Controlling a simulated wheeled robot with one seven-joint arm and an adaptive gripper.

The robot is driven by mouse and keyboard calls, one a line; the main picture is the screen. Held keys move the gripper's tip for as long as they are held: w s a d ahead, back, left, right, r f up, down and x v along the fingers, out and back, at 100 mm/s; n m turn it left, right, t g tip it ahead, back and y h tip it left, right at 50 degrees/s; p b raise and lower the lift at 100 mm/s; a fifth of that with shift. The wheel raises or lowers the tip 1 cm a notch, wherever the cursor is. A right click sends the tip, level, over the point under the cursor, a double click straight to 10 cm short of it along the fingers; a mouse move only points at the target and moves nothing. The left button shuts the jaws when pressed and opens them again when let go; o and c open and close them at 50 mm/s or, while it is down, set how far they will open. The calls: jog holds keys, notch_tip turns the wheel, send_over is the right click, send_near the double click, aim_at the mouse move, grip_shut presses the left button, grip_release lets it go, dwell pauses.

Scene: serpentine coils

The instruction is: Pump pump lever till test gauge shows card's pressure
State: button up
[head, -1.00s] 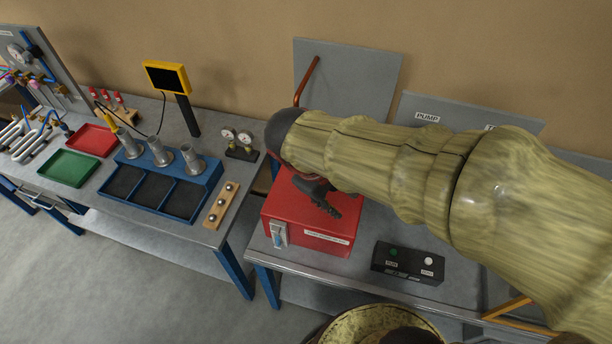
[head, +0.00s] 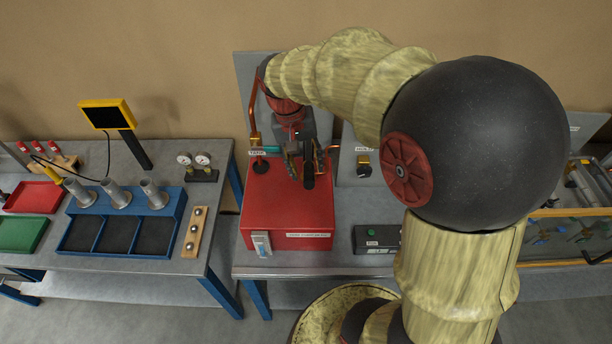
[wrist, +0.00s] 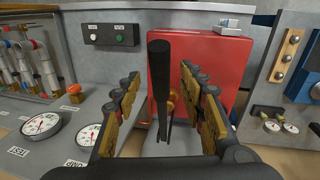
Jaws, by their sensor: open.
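The pump lever (wrist: 158,80) has a thick black grip and stands between the spread fingers of my gripper (wrist: 162,100) in the wrist view. The fingers are open, with a gap on each side of it. In the head view my gripper (head: 302,165) is above the back of the red box (head: 290,212). In the wrist view the test gauge (wrist: 42,126), labelled TEST, is at lower left. The pump gauge (wrist: 90,138) is beside it. Their needles are too small to read. My arm hides both gauges in the head view. I cannot pick out the pressure card with certainty.
A black button box (head: 372,238) sits right of the red box; the wrist view shows its green and white buttons. A copper pipe (head: 253,105) rises behind at left. The left bench holds a blue tray (head: 170,230) and two small gauges (head: 194,160).

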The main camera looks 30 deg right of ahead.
aim_at(308, 173)
jog(key=shift+s+d+f, duration=0.1)
jog(key=shift+d+f, duration=0.1)
jog(key=shift+f, duration=1.05)
jog(key=shift+s+d+f, duration=0.1)
jog(key=shift+d+f, duration=0.1)
jog(key=shift+f, duration=1.05)
jog(key=c, duration=0.3)
grip_shut()
